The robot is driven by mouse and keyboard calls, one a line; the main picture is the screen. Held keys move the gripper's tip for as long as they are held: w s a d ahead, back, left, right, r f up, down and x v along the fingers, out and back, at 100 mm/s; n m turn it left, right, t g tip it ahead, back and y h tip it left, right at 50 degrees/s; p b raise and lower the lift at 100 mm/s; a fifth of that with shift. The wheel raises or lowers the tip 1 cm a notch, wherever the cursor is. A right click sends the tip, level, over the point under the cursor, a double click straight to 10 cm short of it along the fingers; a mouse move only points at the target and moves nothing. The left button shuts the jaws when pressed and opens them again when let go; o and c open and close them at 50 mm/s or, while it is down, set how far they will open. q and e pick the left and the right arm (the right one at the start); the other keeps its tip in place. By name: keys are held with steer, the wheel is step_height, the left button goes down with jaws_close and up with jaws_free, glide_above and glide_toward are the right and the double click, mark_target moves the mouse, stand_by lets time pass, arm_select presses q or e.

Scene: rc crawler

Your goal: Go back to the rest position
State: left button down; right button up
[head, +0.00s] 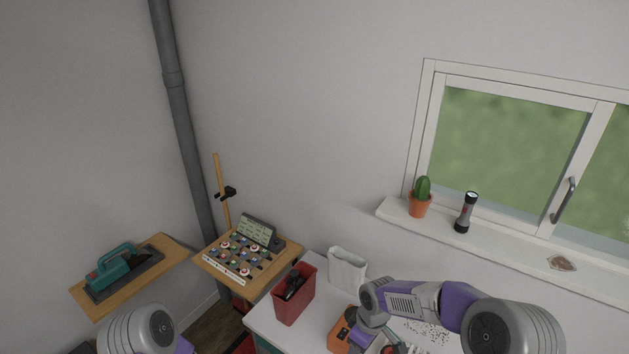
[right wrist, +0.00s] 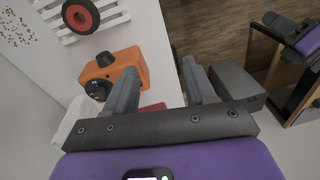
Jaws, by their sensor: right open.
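My right gripper (right wrist: 160,75) is open in the right wrist view, its two grey fingers apart with nothing between them. It is over the front edge of the white table (right wrist: 150,30). An orange device with a black knob (right wrist: 128,62) stands on the table beside the left finger. In the head view my right arm reaches in from the right, and its gripper end is cut off by the bottom edge. My left arm shows only as a rounded grey link at the bottom left; its gripper is hidden below the frame.
A red bin (head: 294,300) with dark items and a white bag (head: 347,269) stand on the table. A wooden stand (head: 285,262) holds a panel of parts. A cactus (head: 421,197) and flashlight (head: 466,212) stand on the sill.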

arm_select(q)
step_height(320, 180, down, 14)
steer(key=b, duration=1.3)
steer(key=shift+w+f, duration=0.15)
steer(key=shift+w, duration=0.15)
arm_select(e)
steer(key=s+f+m+y, duration=0.1)
steer(key=s+f+m, duration=0.3)
steer(key=f, duration=0.6)
steer(key=s+a+f+m+y, duration=0.1)
steer(key=s+f+m, duration=0.3)
steer(key=s+f, duration=0.4)
steer(key=s+a+f+m, duration=0.1)
steer(key=s+f+m, duration=0.3)
steer(key=f, duration=1)
steer(key=s, duration=0.2)
steer(key=shift+s+m+t+y, duration=0.3)
steer(key=shift+y, duration=0.1)
